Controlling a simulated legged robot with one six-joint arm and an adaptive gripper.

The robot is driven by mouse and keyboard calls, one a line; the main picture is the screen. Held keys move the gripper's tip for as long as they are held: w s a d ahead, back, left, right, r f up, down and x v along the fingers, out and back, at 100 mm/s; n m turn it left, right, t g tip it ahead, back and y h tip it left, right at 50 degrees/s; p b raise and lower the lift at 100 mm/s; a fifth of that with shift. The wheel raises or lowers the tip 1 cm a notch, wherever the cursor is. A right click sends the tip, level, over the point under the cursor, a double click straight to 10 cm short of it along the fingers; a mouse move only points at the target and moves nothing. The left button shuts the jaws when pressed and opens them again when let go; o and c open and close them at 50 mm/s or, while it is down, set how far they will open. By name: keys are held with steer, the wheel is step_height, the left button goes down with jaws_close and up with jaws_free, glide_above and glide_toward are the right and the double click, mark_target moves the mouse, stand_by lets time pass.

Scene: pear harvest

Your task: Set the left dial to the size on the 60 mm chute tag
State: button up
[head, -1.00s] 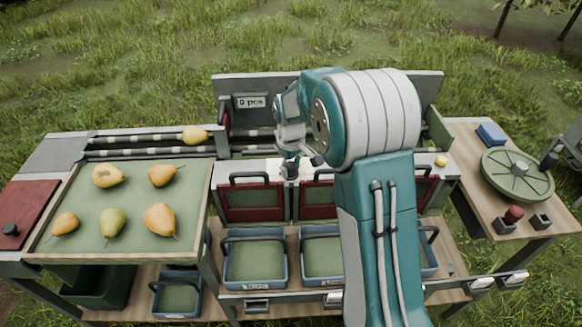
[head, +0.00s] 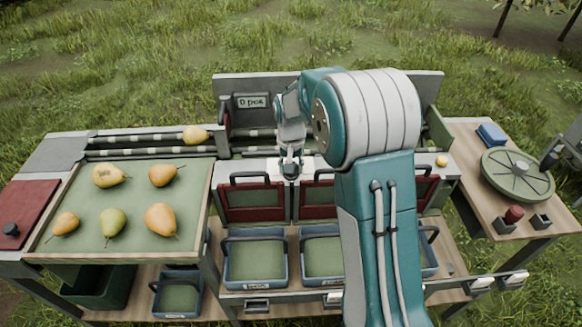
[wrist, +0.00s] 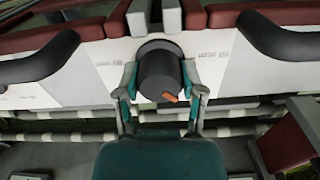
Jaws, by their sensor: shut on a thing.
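The left dial (wrist: 160,72) is a dark round knob with an orange pointer mark (wrist: 170,97), on the pale panel between two red-framed gates. My gripper (wrist: 162,92) has one finger on each side of the dial and is shut on it. In the head view my gripper (head: 290,170) reaches down to the panel between the left and middle gates, and mostly hides the dial. Small panel markings (wrist: 208,54) beside the dial are too blurred to read. A chute tag (head: 257,286) on the left blue crate is too small to read.
Black handles (wrist: 270,35) arch close on both sides of the dial. A display reading "0 pcs" (head: 251,101) stands behind. Several pears lie on the green tray (head: 137,205), and one pear (head: 194,134) is on the rollers. My arm hides the right part of the panel.

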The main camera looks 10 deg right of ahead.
steer(key=shift+w+m, duration=0.1)
steer(key=shift+m, duration=1)
steer(key=o, duration=1.1)
steer(key=shift+o, duration=0.2)
step_height(320, 180, up, 12)
steer(key=shift+a+f, duration=0.1)
